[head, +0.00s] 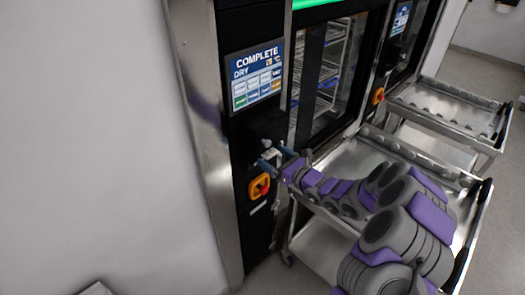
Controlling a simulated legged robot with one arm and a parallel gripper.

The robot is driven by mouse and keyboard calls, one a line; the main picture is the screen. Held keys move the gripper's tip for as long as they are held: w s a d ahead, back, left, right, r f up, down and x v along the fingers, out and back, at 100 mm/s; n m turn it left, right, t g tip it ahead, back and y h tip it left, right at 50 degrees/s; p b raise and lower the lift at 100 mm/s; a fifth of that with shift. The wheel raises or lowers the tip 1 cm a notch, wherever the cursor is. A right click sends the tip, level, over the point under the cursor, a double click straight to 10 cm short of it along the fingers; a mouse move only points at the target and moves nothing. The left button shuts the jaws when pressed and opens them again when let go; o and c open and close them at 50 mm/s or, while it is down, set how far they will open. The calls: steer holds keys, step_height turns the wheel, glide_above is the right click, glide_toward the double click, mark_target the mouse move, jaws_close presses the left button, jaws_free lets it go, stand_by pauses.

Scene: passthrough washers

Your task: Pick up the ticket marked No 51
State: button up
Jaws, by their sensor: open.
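My gripper (275,160) is at the end of my purple and grey arm, reaching up and left to the black front panel of the washer (255,215). Its two bluish-grey fingers are apart, close to the panel, below the display and above the red and yellow knob. A small pale piece (271,153) shows at the fingers. It is too small to tell whether it is the ticket, and I can read no No 51 on it. I cannot tell whether the fingers touch it.
The washer display (255,76) reads COMPLETE, DRY. A red and yellow rotary knob (260,187) sits just below my gripper. A steel trolley (318,236) stands under my arm, and a second trolley (455,113) is at right. A glass door (325,75) shows racks inside. A pale wall fills the left.

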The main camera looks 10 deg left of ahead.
steer(key=shift+d, duration=0.2)
steer(key=shift+c, duration=0.4)
steer(key=shift+d, duration=0.2)
steer(key=shift+c, duration=1.4)
steer(key=shift+a, duration=0.25)
steer(key=c, duration=0.8)
steer(key=shift+r, duration=0.15)
